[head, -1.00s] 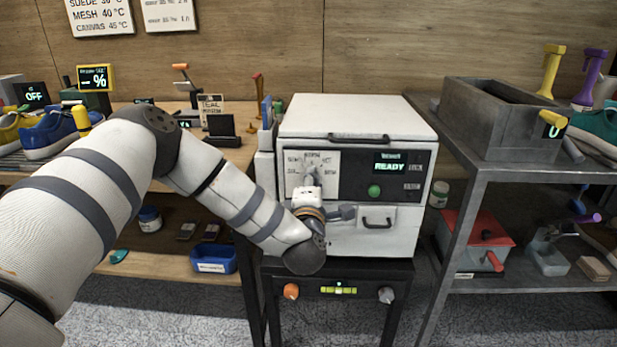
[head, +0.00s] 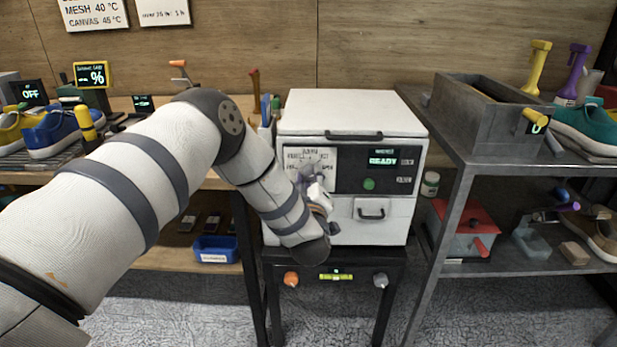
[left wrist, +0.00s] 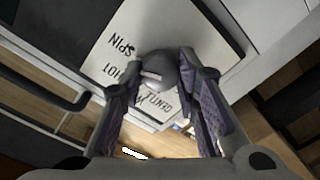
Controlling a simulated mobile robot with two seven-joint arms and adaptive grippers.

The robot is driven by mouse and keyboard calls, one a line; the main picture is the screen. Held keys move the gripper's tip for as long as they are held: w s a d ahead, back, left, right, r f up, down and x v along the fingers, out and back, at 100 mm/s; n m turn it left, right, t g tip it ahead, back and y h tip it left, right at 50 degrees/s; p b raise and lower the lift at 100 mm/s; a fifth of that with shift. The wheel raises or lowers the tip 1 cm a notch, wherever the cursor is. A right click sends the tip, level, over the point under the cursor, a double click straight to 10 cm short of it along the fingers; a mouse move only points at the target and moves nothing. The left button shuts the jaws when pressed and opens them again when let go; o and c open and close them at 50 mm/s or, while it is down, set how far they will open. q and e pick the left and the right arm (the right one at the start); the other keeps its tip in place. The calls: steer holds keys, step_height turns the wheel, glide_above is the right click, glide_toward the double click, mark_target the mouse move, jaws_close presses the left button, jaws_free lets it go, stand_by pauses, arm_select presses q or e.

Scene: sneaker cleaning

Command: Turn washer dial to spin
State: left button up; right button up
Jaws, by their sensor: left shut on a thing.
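The white washer (head: 350,112) stands on a dark stand, and its display reads READY. A pale dial plate with printed settings (head: 322,155) is on the left of its front. My left gripper (head: 311,173) is at this plate, and my arm partly covers it. In the left wrist view the grey dial (left wrist: 160,68) sits between the two purple-padded fingers of my left gripper (left wrist: 163,82), which are shut on it. SPIN, HOT and GENTLE are readable on the plate (left wrist: 120,60). A small white mark shows on the dial; which setting it points to is unclear. My right gripper is not in view.
A green button (head: 369,184) and a drawer handle (head: 371,209) are right of the dial. A grey metal shelf (head: 455,190) with a trough stands to the right. A wooden bench with shoes (head: 60,130) is on the left.

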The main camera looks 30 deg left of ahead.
arm_select(q)
steer(key=shift+m, duration=1.2)
steer(key=o, duration=1.2)
steer(key=shift+c, duration=0.2)
steer(key=v, duration=1.2)
